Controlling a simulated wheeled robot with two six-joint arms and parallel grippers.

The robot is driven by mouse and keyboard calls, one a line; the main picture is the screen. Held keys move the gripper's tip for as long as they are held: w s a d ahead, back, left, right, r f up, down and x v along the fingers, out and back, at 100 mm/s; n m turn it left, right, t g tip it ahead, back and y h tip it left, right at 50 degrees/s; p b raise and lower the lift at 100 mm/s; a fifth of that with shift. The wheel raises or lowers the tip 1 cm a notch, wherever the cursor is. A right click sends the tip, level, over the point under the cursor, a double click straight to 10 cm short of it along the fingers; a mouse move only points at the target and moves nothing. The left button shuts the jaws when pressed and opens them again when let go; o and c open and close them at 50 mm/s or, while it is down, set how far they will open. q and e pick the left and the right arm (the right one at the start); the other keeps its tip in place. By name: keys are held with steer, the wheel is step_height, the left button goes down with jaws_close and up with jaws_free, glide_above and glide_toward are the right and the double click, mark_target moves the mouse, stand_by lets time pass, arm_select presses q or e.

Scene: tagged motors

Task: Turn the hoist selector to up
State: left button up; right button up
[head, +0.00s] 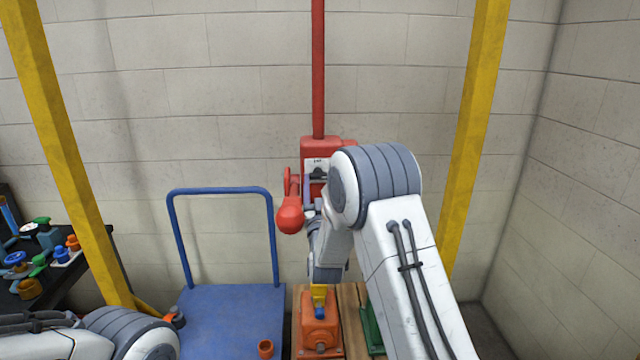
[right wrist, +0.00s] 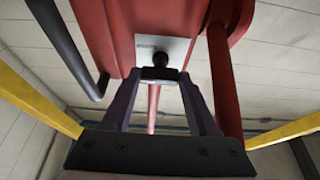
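The red hoist body (head: 312,150) hangs on a red pole in the head view, partly hidden by my right arm. A pale plate (right wrist: 175,47) on it carries the dark selector (right wrist: 160,73), which has a round black knob. My right gripper (right wrist: 160,82) is at the selector, with one dark fingertip on each side of it. The gap between fingertips and selector is too small to judge, so I cannot tell whether they grip it. Which way the selector points is not readable. My left arm shows at the lower left; its gripper is out of view.
A red lever with a ball end (head: 290,218) hangs left of the hoist body. Below are an orange motor (head: 320,335) with a yellow tag and a green one (head: 372,328). A blue cart (head: 230,310) stands left, between yellow posts (head: 60,140). A dark bench (head: 90,260) holds several parts.

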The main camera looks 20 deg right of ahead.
steer(key=n+y+b, duration=0.2)
steer(key=n+b, duration=0.1)
steer(key=n, duration=0.3)
steer(key=n+g+y+b, duration=0.1)
steer(key=n+y+b, duration=0.2)
steer(key=n, duration=0.3)
steer(key=n+g+y+b, duration=0.1)
steer(key=n+y+b, duration=0.2)
steer(key=n+b, duration=0.1)
steer(key=shift+s+d+r+n, duration=0.15)
steer(key=shift+d+r+n, duration=0.2)
steer(key=shift+n, duration=0.55)
steer(key=shift+r+n+g+b, duration=0.1)
steer(key=shift+n+g+b, duration=0.7)
steer(key=shift+n, duration=1.4)
steer(key=o, duration=1.1)
steer(key=shift+d, duration=0.1)
